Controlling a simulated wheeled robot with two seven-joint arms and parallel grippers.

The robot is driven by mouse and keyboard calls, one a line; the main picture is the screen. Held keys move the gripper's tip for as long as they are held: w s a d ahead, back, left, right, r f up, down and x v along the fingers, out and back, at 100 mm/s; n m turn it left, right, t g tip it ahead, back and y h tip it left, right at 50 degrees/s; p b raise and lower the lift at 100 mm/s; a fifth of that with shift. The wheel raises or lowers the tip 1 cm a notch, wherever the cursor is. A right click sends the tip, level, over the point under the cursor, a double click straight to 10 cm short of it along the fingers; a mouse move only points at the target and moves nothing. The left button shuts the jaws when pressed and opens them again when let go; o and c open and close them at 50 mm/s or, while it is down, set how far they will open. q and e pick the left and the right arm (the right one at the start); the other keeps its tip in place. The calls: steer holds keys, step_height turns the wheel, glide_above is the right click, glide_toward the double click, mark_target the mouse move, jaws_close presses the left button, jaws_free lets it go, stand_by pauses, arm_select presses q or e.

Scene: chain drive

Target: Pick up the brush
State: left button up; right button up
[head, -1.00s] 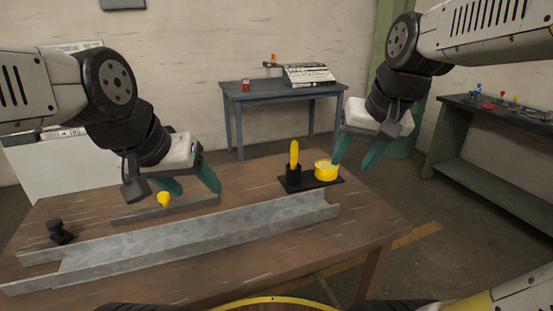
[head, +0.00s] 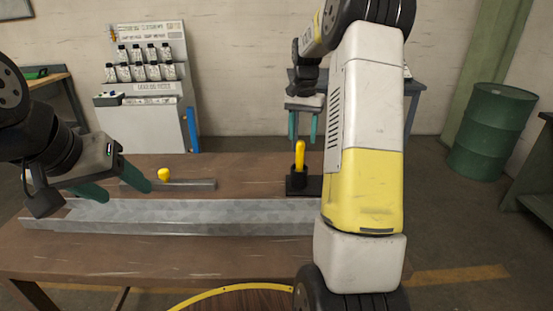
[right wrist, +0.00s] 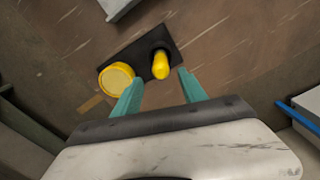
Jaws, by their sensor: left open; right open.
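The brush shows as an upright yellow handle (head: 300,155) in a black cup (head: 297,180) on a small black tray (head: 314,189) on the brown table. In the right wrist view the yellow handle (right wrist: 161,66) lies between and just beyond my fingertips. My right gripper (head: 303,136) is open and empty, with its teal fingers pointing down, above and behind the brush in the head view. The right wrist view shows its fingers (right wrist: 160,80) spread apart. My left gripper (head: 118,187) is open and empty, over the left part of the table. The brush's bristles are hidden.
A yellow round tin (right wrist: 116,78) sits beside the brush on the tray; my right arm hides it in the head view. A long metal channel (head: 190,222) lies in front. A yellow knob (head: 164,174) is at a metal bar (head: 190,185).

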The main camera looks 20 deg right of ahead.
mark_target(300, 155)
steer(key=f, duration=0.7)
steer(key=shift+s+a+f, duration=0.1)
steer(key=shift+a+f, duration=0.2)
steer(key=shift+f, duration=0.05)
steer(key=shift+c, duration=0.4)
jaws_close()
